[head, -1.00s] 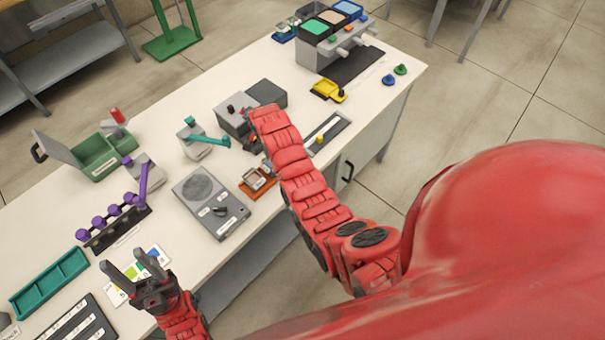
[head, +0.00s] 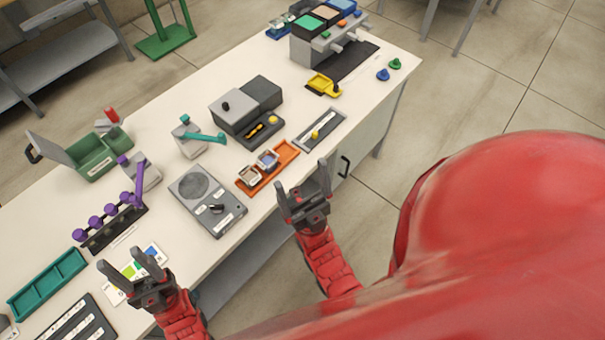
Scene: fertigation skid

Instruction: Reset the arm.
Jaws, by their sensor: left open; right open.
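My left gripper (head: 131,272) is open and empty above the front left of the table, over a white card with coloured patches (head: 137,270). My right gripper (head: 303,188) is open and empty at the table's front edge, in front of the orange tray (head: 284,157). My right forearm is bent back close to my body. Both grippers point away from me and touch nothing that I can see.
The white table (head: 275,110) holds a grey box device (head: 245,106), a grey scale-like unit (head: 208,197), a teal-handled valve (head: 204,137), purple knobs (head: 109,213), a green open box (head: 92,155) and a yellow scoop (head: 322,85). Floor is clear at the right.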

